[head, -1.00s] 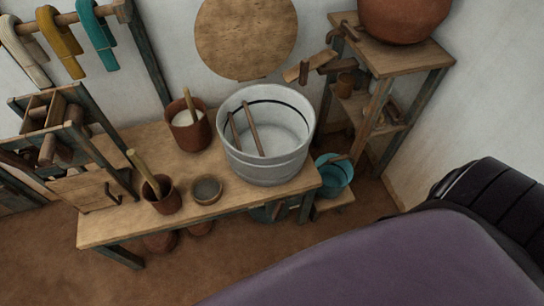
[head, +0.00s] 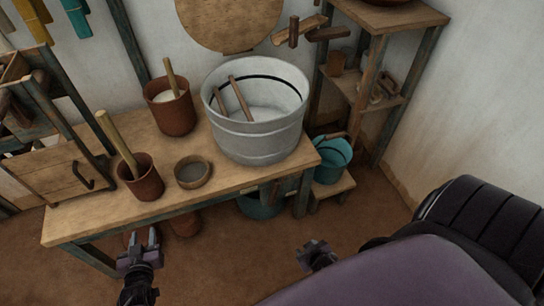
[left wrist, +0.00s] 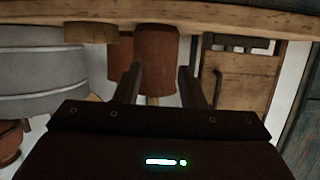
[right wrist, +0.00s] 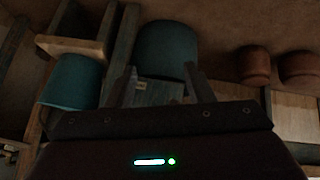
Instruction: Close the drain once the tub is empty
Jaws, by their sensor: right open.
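The grey tub (head: 258,140) stands on the right end of the wooden table, with two wooden sticks (head: 238,98) leaning inside. Its floor looks pale; I cannot tell whether any liquid is in it. A small brown piece (head: 268,193) shows at the table's front edge below the tub; I cannot tell whether it is the drain. My left gripper (head: 140,240) is open and empty, in front of the table and well left of the tub. My right gripper (head: 316,248) is open, low in front of the table's right end. The tub also shows in the left wrist view (left wrist: 40,75).
A teal bucket (head: 332,160) stands on a low stool right of the table. A teal basin (head: 260,207) sits under the table. Brown pots (head: 172,108) and (head: 140,178) and a small bowl (head: 193,172) share the tabletop. Shelves (head: 375,95) stand at the right.

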